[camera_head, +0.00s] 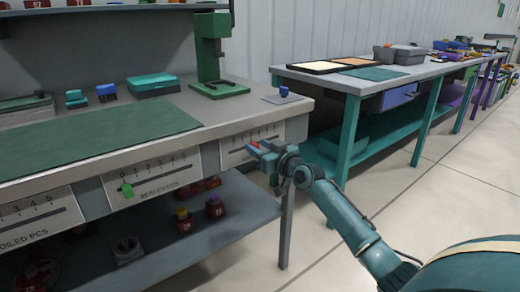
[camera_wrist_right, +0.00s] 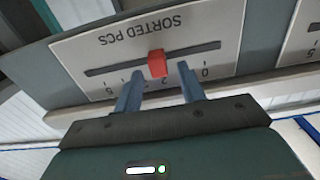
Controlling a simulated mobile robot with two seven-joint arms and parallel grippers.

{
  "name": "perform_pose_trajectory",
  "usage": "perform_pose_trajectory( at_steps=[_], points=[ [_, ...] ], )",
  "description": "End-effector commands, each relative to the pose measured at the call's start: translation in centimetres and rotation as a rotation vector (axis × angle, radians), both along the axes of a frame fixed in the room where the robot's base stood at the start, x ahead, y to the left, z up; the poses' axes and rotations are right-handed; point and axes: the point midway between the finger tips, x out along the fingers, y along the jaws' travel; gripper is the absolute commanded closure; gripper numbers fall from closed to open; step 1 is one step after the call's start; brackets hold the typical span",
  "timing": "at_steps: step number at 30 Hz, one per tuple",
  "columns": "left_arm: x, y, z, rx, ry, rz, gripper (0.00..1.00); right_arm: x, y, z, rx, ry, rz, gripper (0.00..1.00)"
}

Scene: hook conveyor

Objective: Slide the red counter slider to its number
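The red slider (camera_wrist_right: 157,63) sits in the dark slot of a white panel (camera_wrist_right: 215,35) marked "SORTED PCS", which shows upside down in the right wrist view. The scale runs from 0 at the right to 5 at the left there. The slider stands near the 2; the fingers hide some of the numbers. My right gripper (camera_wrist_right: 160,77) is open, with one finger on each side of the slider and visible gaps to it. In the head view my right gripper (camera_head: 264,153) is at the same panel (camera_head: 236,152) on the bench front. My left gripper is not in view.
A panel with a green slider (camera_head: 127,190) is to the left, and another panel (camera_head: 38,215) is further left. A lower shelf (camera_head: 215,235) holds several red items. A green press (camera_head: 212,60) stands on the bench. Open floor lies to the right.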

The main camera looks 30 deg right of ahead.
Motion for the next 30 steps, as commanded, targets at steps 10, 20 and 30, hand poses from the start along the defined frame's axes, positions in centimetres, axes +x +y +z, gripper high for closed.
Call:
perform_pose_trajectory(
  at_steps=[10,20,30],
  points=[
    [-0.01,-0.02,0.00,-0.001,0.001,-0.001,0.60,-0.03,0.02,0.00,0.001,0.000,0.000,0.75],
    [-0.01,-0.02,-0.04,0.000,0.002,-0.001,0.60,-0.04,0.01,0.01,0.000,0.000,0.000,1.00],
    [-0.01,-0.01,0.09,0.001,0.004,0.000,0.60,-0.05,0.10,0.07,0.001,0.000,0.000,1.00]
  ],
)
